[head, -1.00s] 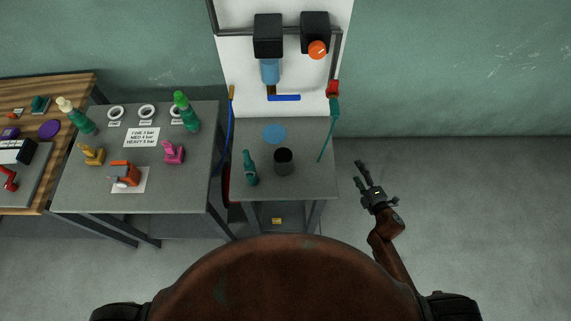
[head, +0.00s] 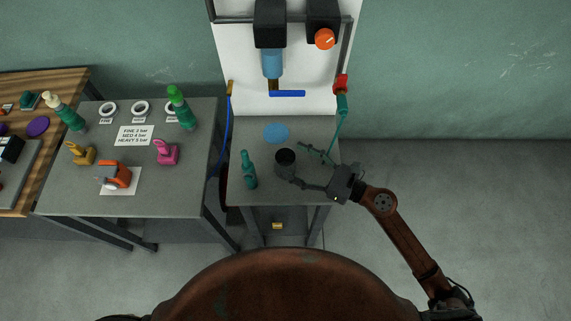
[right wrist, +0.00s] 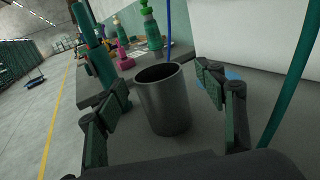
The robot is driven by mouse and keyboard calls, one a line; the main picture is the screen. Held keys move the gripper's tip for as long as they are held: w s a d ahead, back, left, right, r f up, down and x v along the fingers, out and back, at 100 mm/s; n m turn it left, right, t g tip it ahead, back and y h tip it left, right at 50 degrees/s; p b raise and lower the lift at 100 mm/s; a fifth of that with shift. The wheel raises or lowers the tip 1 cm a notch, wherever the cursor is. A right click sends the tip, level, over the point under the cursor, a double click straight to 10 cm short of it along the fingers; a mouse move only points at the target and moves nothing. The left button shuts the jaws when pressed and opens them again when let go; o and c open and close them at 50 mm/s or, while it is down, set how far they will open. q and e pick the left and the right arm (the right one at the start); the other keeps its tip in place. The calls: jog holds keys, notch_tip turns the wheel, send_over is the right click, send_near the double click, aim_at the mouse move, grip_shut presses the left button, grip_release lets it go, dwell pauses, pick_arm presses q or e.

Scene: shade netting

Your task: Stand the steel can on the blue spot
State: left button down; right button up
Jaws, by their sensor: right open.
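The steel can (head: 285,165) is a dark grey open-topped cylinder standing upright on the small grey table, in front of and slightly right of the flat blue spot (head: 276,133). In the right wrist view the can (right wrist: 164,100) stands between the two fingers. My right gripper (head: 305,167) is open at the can's right side, with one finger toward its front and one toward its back; I see no grip on it. In the right wrist view the gripper (right wrist: 165,105) also shows open, and the blue spot (right wrist: 233,73) is partly hidden behind a finger. My left gripper is not in view.
A teal bottle (head: 249,170) stands close left of the can. A teal hose or wand (head: 341,118) hangs at the table's right edge. A white panel with a blue cylinder (head: 271,64) rises behind. A second table (head: 75,195) with several tools is at left.

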aim_at(276, 153)
jog(key=x, duration=0.3)
jog(key=shift+a+f, duration=0.1)
jog(key=shift+a, duration=0.35)
jog(key=shift+c, duration=0.5)
grip_shut()
